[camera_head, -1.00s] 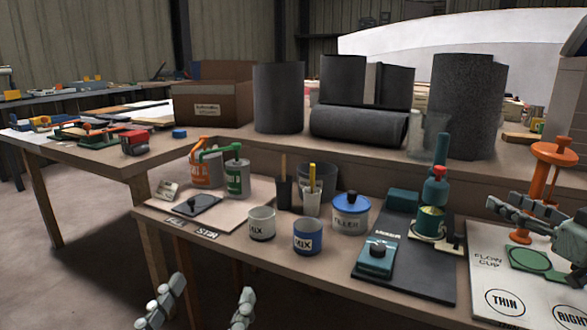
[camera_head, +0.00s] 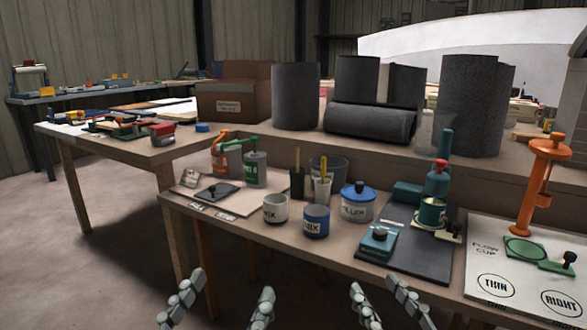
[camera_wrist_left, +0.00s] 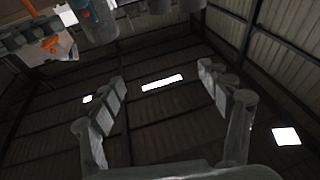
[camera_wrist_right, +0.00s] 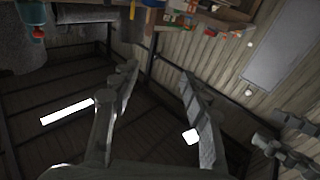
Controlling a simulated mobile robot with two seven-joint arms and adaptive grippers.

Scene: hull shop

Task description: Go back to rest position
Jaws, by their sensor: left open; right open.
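My left gripper (camera_head: 222,300) is open and empty at the bottom of the head view, in front of the workbench's front edge. My right gripper (camera_head: 388,302) is also open and empty at the bottom, to its right, below the front edge near the dark mat. In the left wrist view my left gripper's fingers (camera_wrist_left: 165,105) are spread, with the roof behind them. In the right wrist view my right gripper's fingers (camera_wrist_right: 158,92) are spread, with roof and wall behind. Neither gripper touches anything on the bench.
A side table (camera_head: 100,146) stands left. Floor at lower left is clear.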

